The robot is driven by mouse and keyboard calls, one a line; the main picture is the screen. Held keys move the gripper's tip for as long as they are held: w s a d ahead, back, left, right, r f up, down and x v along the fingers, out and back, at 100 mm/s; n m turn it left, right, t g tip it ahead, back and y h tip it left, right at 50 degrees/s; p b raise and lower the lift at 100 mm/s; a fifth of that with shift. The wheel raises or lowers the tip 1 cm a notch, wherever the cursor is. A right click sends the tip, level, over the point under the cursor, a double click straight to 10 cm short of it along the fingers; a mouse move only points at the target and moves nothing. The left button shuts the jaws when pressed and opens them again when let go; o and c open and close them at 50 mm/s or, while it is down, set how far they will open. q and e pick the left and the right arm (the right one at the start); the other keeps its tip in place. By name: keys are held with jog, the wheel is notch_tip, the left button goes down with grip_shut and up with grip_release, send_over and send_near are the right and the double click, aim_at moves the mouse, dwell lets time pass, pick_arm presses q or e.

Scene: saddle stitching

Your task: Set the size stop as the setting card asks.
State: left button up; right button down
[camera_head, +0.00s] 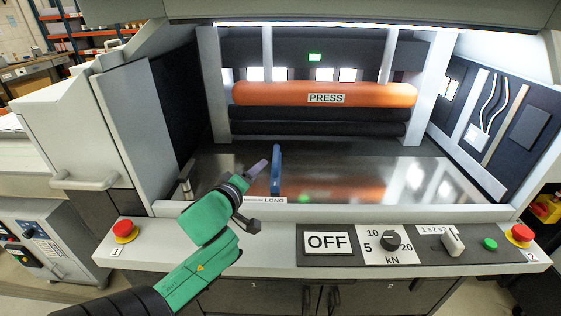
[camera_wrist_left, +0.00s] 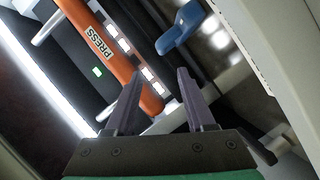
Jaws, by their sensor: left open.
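A blue upright lever (camera_head: 276,168), which looks like the size stop, stands at the front edge of the machine bed. Its lower end is just above the word LONG on a small label strip (camera_head: 265,200) that also reads MEDIUM. My left gripper (camera_head: 259,167) is just left of the lever, apart from it as far as I can tell. In the left wrist view the fingers (camera_wrist_left: 158,88) are spread and empty, and the blue lever (camera_wrist_left: 178,30) is beyond them at the top. I cannot make out a setting card. My right gripper is not in view.
An orange PRESS bar (camera_head: 360,93) spans the machine above the shiny bed (camera_head: 400,180). The front panel has an OFF display (camera_head: 327,242), a kN knob (camera_head: 390,241), a grey lever switch (camera_head: 453,242), a green button (camera_head: 489,244) and red buttons (camera_head: 124,230) at both ends.

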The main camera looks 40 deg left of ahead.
aim_at(276, 156)
pick_arm(q)
jog(key=p+x, duration=0.2)
jog(key=x, duration=1.2)
jog(key=shift+w+a+f+p, duration=0.15)
jog(key=shift+w+f+p, duration=0.05)
jog(key=shift+p, duration=0.1)
grip_shut()
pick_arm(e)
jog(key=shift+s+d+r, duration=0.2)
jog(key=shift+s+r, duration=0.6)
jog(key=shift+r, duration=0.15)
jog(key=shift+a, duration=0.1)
